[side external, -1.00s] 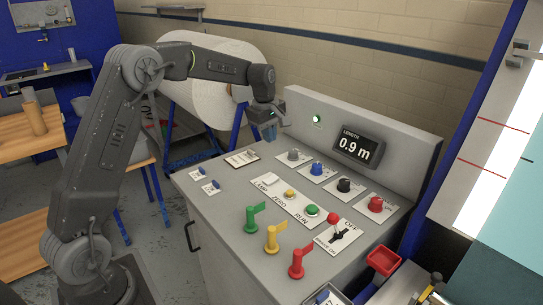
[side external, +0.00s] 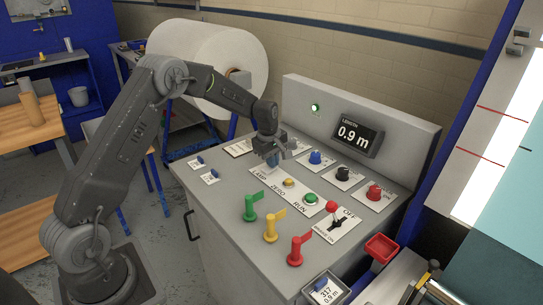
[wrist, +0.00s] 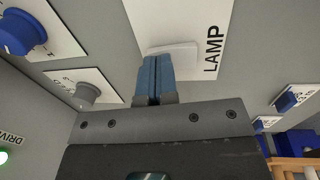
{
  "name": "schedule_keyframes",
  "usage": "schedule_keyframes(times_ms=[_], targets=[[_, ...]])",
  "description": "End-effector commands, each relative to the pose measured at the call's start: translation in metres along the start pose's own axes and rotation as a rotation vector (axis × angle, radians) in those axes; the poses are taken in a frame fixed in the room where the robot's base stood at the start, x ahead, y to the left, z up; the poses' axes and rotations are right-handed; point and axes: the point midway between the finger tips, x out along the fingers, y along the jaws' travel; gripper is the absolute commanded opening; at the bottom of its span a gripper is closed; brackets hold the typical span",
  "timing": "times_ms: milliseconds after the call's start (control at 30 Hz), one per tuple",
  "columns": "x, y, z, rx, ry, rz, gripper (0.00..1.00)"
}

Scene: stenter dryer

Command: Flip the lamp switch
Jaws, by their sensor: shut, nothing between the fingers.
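The lamp switch (wrist: 181,46) is a pale rocker on a white plate (wrist: 213,20) marked LAMP in the wrist view. My gripper's blue fingers (wrist: 153,62) cover part of it. In the side view my gripper (side external: 272,161) is over the LAMP end of the white label strip (side external: 260,175) and hides the switch there. The fingers are shut together with nothing between them, and point down at the panel. I cannot tell whether they touch the switch.
A grey and a blue knob (side external: 315,158) stand close behind my gripper. Yellow (side external: 289,182) and green (side external: 311,198) buttons are to its right. Upright green (side external: 251,207), yellow and red flag handles stand in front. The raised display housing (side external: 390,145) borders the back.

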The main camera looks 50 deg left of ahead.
Motion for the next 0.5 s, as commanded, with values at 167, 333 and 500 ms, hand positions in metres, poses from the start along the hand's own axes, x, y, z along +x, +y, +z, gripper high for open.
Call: schedule_keyframes(times_ms=[167, 333, 500], targets=[[-0.0003, 0.0001, 0.0000, 0.000, 0.000, 0.000, 0.00], [0.0052, 0.0016, 0.0001, 0.000, -0.001, 0.000, 0.00], [0.0057, 0.0007, 0.0002, 0.001, -0.001, -0.002, 0.00]])
